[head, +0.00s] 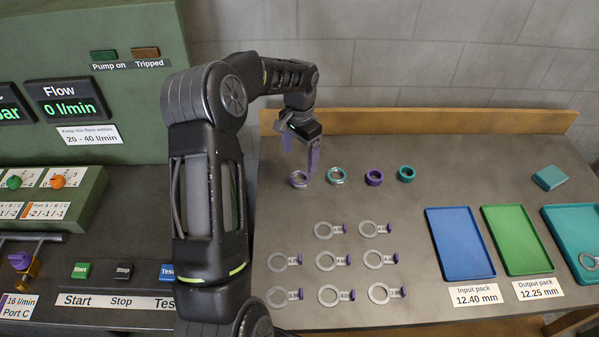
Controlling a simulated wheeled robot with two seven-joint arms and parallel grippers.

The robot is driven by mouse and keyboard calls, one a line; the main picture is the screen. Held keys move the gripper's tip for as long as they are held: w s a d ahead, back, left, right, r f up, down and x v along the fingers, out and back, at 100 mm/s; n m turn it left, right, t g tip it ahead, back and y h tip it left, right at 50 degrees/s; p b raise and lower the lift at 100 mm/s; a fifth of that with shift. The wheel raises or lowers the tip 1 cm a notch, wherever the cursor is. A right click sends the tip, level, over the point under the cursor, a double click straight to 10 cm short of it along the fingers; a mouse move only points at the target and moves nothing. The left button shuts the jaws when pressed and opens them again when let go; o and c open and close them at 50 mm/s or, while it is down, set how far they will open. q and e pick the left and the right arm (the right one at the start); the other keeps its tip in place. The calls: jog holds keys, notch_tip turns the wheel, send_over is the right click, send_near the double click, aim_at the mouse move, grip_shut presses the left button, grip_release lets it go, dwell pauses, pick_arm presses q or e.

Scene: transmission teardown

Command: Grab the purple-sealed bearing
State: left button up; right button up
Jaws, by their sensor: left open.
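A metal ring with a purple band, which looks like the purple-sealed bearing (299,180), lies at the left end of a row of rings on the grey bench. A similar metal ring with a teal band (336,176) lies to its right. Further right are a solid purple ring (374,177) and a solid teal ring (406,174). My left gripper (301,157) is open and empty, fingers pointing down. In the picture it is just above the purple-banded ring; the exact height gap is hard to tell. My right gripper is not in view.
Several flat washers with purple tags (329,261) lie nearer on the bench. A blue tray (433,259), a green tray (487,223) and a teal tray (553,222) are at right, with a teal block (549,178) behind. A green control panel (140,100) stands left.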

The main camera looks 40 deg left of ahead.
aim_at(300, 182)
pick_arm(q)
jog(key=shift+s+d+r, duration=0.1)
jog(key=shift+f, duration=1.4)
notch_tip(300, 182, down, 5)
jog(key=b, duration=0.3)
jog(key=shift+s+f, duration=0.1)
jog(key=shift+c, duration=0.3)
jog(key=c, duration=1.6)
